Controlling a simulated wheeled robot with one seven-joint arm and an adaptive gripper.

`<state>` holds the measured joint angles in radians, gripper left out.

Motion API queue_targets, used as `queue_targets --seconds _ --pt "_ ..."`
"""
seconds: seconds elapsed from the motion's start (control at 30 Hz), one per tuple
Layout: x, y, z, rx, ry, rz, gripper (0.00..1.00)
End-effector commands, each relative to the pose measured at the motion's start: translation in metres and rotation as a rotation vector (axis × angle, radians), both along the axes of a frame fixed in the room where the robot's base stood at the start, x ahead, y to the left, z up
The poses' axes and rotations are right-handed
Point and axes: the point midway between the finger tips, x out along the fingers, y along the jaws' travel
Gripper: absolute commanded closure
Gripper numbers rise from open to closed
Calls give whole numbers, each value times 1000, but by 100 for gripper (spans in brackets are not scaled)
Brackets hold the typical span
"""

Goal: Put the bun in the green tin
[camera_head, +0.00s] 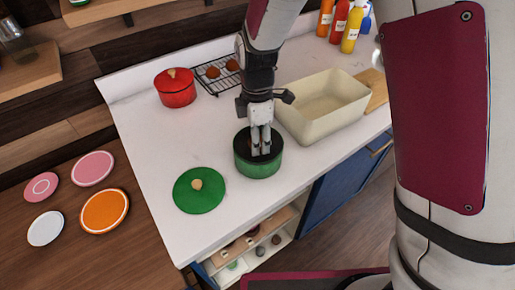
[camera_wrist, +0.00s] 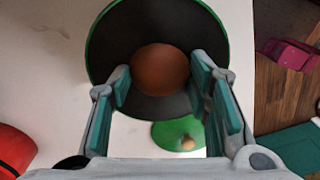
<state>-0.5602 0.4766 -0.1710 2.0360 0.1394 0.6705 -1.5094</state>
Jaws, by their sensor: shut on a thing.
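The green tin (camera_head: 257,166) stands uncovered on the white counter, with a dark inside. My gripper (camera_head: 261,150) points down into its mouth. In the wrist view, the brown round bun (camera_wrist: 160,69) is between the fingers of my gripper (camera_wrist: 160,75), which is shut on it. The bun lies within the outline of the tin's green rim (camera_wrist: 222,30); its exact height above the tin's floor is hard to tell. In the head view the bun is hidden. The tin's green lid (camera_head: 190,194), with a wooden knob, lies flat beside the tin.
A cream basin (camera_head: 312,128) stands close to the right of the tin. A red pot (camera_head: 175,92) and a wire rack (camera_head: 208,86) with brown buns are behind. Bottles (camera_head: 351,30) stand at the back right. Plates (camera_head: 92,168) lie on a wooden surface at left.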

Motion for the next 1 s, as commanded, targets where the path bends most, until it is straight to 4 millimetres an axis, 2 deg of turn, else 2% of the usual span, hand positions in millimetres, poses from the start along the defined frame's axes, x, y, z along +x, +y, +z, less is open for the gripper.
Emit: queue_targets --seconds 0.1,0.27,0.5,0.87,0.9,0.97,1.0 --pt "0 0 -13 -1 2 0 78" --pt "0 0 -24 0 1 0 78" --pt "-1 0 -53 -1 1 1 78" --pt "1 0 -57 0 -1 0 78" --pt "1 0 -57 0 -2 0 51" --pt "1 0 -57 0 -2 0 38" --pt "1 0 -57 0 -1 0 36"
